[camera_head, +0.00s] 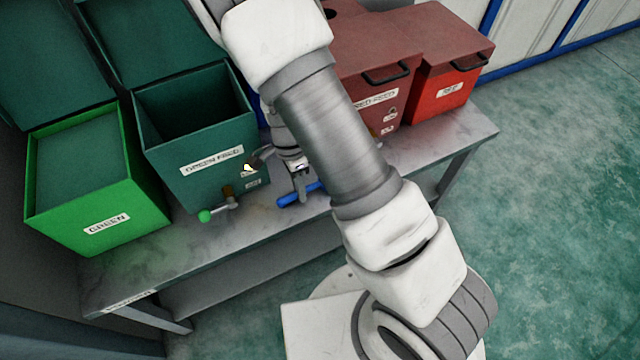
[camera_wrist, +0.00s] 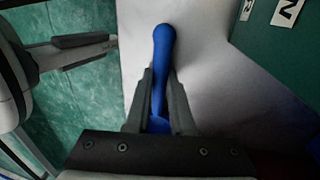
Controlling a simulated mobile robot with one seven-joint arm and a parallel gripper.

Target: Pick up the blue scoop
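The blue scoop (camera_head: 289,199) lies at the front edge of the metal table, below my gripper (camera_head: 299,183), in the head view. In the wrist view its blue handle (camera_wrist: 164,45) runs up between the two fingers of my gripper (camera_wrist: 161,75) and sticks out past the tips. The fingers are close together, one on each side of the handle, with no clear gap, and look shut on it. The scoop's other end is mostly hidden by the gripper. I see no clear height between scoop and table.
A dark green feed bin (camera_head: 200,139) stands just behind and left of the gripper, with a green-tipped valve (camera_head: 206,215) at its front. A bright green bin (camera_head: 95,205) is farther left. Red bins (camera_head: 445,88) stand to the right. The metal table (camera_head: 440,140) is bare at right.

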